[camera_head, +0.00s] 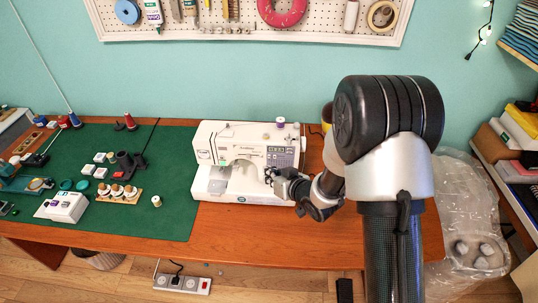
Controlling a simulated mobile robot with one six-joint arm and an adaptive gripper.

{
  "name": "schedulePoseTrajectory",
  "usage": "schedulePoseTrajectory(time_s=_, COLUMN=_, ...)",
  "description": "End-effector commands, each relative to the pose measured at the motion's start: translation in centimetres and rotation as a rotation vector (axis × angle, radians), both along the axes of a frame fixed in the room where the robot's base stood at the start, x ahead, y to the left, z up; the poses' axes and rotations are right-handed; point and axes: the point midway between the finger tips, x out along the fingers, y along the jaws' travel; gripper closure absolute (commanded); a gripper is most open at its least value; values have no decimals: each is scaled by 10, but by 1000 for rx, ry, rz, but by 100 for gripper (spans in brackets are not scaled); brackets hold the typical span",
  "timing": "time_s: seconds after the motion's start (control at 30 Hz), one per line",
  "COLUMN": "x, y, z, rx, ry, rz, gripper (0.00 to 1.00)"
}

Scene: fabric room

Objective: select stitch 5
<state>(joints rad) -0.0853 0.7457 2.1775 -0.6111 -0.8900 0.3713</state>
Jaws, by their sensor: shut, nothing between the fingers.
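A white sewing machine (226,150) stands upright on the wooden table, right of the green mat. Its front right carries a control panel (279,157) with a small display and rows of tiny marks. The stitch numbers are too small to read. My gripper (270,177) is shut and empty at the lower part of the panel, right of the machine's arm opening. I cannot tell whether the fingertips touch the panel. My gripper and wrist hide part of the machine's lower right front.
The green mat (175,205) holds spools, small white blocks and a white box (66,206) to the left. Bare table (245,232) lies in front of the machine. A pegboard (220,25) hangs behind. A power strip (182,284) lies on the floor.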

Motion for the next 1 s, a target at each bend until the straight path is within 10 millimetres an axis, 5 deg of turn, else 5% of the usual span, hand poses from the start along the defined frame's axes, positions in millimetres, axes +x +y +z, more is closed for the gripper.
schedulePoseTrajectory(time_s=0.3, x=25, y=0, z=0, rx=2, ry=1, rz=1, gripper=100)
schedulePoseTrajectory(time_s=1.0, x=26, y=0, z=0, rx=2, ry=1, rz=1, gripper=100)
